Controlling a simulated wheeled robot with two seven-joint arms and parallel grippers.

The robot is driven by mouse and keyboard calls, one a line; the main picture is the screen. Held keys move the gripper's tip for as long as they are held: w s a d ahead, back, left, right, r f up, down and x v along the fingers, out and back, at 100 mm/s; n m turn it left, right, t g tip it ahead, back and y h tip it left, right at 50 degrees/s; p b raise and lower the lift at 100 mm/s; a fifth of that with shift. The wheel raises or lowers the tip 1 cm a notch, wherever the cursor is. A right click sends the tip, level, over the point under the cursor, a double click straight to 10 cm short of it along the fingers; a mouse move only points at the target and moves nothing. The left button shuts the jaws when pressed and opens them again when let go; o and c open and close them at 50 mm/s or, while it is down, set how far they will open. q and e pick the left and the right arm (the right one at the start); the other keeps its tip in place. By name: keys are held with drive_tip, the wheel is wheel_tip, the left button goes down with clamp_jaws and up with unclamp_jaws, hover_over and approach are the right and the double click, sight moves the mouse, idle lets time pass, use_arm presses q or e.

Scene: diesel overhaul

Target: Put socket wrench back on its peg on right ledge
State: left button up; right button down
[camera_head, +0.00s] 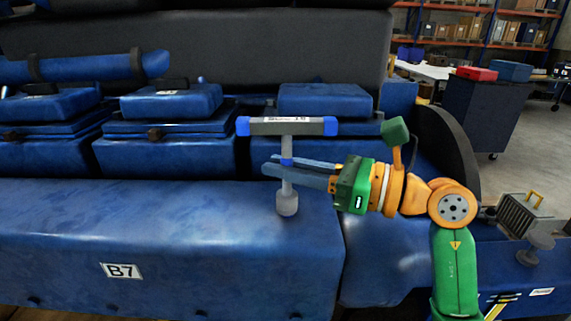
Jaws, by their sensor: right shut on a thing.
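The socket wrench (288,190) is a T-shaped tool with a grey crossbar, blue ends and a pale shaft ending in a round grey socket. It hangs upright in front of the blue engine, crossbar on top. My right gripper (271,164) comes in from the right, its blue fingers shut around the shaft below the crossbar. A blue ledge (497,258) is at the lower right, with a grey round-topped piece (539,241) on it. I cannot tell whether that piece is the peg. My left gripper is not in view.
The blue engine block (200,245) with label B7 fills the left and middle. A grey case with a yellow handle (526,212) stands at the right ledge. A dark cabinet (484,112) with red and blue boxes and shelving are farther back. Open floor lies behind the ledge.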

drive_tip(key=shift+f+b, duration=0.35)
drive_tip(key=shift+f, duration=0.1)
drive_tip(key=c, duration=0.8)
unclamp_jaws()
drive_tip(key=shift+c, duration=0.2)
drive_tip(key=shift+r, duration=0.1)
drive_tip(key=shift+r+p, duration=0.5)
drive_tip(key=shift+p, duration=0.05)
drive_tip(key=b+v, duration=0.4)
drive_tip(key=v, duration=0.8)
drive_tip(key=shift+s, duration=0.1)
